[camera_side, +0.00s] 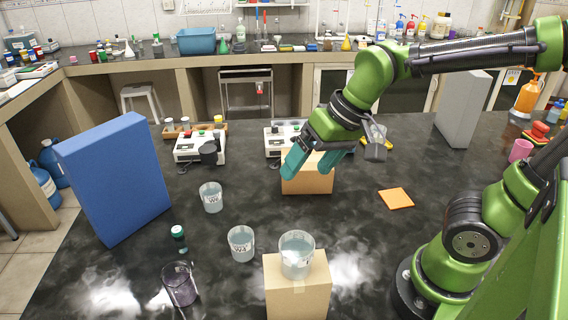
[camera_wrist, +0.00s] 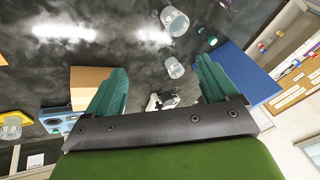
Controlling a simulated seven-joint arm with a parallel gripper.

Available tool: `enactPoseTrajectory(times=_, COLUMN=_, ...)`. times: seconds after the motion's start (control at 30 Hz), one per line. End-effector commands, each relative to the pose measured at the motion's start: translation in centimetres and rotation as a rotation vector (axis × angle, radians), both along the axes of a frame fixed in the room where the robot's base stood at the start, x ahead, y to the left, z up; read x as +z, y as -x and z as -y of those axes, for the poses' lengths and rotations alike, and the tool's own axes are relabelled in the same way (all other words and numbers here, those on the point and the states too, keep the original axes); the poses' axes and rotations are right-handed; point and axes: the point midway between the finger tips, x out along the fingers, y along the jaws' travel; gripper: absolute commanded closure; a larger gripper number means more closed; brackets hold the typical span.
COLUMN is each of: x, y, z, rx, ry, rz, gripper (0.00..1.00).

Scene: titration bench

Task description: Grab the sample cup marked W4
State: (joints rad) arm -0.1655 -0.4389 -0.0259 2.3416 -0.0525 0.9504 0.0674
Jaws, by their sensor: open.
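The cup whose small label appears to read W4 (camera_side: 241,243) stands upright on the dark bench in the side view, left of a cardboard box. A similar clear cup (camera_side: 211,197), its label looking like W6, stands behind it. In the wrist view the W4 cup (camera_wrist: 174,20) is at the top, and the other cup (camera_wrist: 174,67) is lower. My gripper (camera_side: 312,168) is open and empty, with teal fingers, above the bench behind and right of the W4 cup. Both fingers (camera_wrist: 160,78) also show in the wrist view.
A third cup (camera_side: 297,262) stands on the front cardboard box (camera_side: 297,296). A purple-tinted beaker (camera_side: 180,284) and a green-capped vial (camera_side: 179,238) are at front left. A tall blue block (camera_side: 112,178) stands left. Another cardboard box (camera_side: 306,180) is below my gripper.

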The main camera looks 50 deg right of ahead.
Motion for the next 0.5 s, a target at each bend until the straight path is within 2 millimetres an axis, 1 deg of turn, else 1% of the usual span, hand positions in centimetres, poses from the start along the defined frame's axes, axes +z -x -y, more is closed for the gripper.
enactPoseTrajectory(times=0.03, x=-0.5, y=-1.3, z=-1.1, rx=-0.008, ry=0.000, rz=-0.065, gripper=0.14)
enactPoseTrajectory(times=0.17, x=-1.8, y=-4.4, z=-3.5, rx=-0.102, ry=0.005, rz=-0.213, gripper=0.14)
enactPoseTrajectory(times=0.27, x=-3.1, y=-6.6, z=-5.4, rx=-0.215, ry=0.026, rz=-0.316, gripper=0.14)
enactPoseTrajectory(times=0.4, x=-4.7, y=-9.2, z=-7.6, rx=-0.425, ry=0.064, rz=-0.418, gripper=0.14)
enactPoseTrajectory(times=0.5, x=-4.9, y=-10.6, z=-8.3, rx=-0.595, ry=0.072, rz=-0.452, gripper=0.14)
